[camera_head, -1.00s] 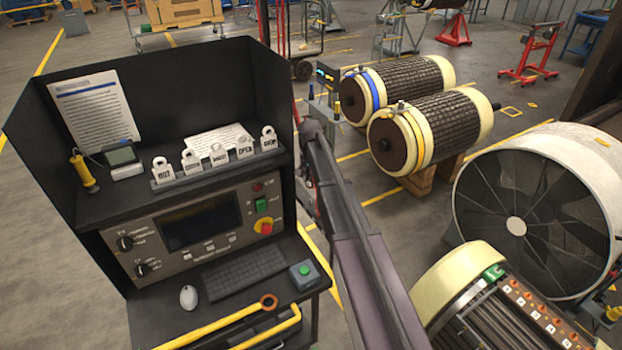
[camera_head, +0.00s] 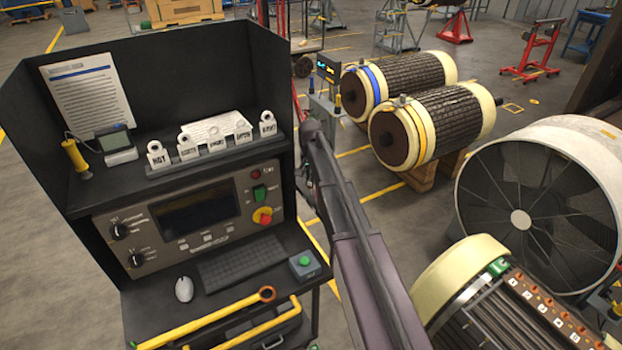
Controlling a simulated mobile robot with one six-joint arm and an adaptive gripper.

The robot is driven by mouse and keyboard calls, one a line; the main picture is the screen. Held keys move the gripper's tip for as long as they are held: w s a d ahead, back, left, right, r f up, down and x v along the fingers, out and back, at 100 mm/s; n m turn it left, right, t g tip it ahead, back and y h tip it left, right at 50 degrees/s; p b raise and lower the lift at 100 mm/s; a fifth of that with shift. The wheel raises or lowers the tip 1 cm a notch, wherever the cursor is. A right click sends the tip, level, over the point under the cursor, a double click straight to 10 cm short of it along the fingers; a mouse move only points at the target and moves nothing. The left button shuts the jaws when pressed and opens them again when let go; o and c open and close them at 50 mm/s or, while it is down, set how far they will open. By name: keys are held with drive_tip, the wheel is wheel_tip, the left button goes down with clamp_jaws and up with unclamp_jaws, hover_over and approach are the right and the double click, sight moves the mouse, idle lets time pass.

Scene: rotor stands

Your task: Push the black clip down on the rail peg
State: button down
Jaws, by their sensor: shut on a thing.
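My arm (camera_head: 352,225) rises from the bottom centre to a joint near the console's right side. My gripper is not visible; the arm appears to hide it. I cannot make out a black clip. At the lower right, a drum (camera_head: 462,268) with a cream end ring carries a brown strip (camera_head: 541,307) with a row of small pegs and white labels. A green piece (camera_head: 498,267) sits at the strip's upper end. I cannot tell whether this strip is the rail of the task.
The dark console (camera_head: 205,215) stands left of my arm, with a rail of white tags (camera_head: 215,150) on its shelf. A large fan (camera_head: 530,215) stands at the right. Two cream-ended rotors (camera_head: 432,130) lie behind. Grey floor shows between them.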

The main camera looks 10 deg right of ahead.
drive_tip(key=shift+f+b, duration=0.75)
drive_tip(key=shift+f, duration=0.2)
drive_tip(key=shift+f+b, duration=0.5)
drive_tip(key=shift+f, duration=0.05)
idle(0.4)
drive_tip(key=shift+c, duration=1.5)
unclamp_jaws()
drive_tip(key=shift+r, duration=0.2)
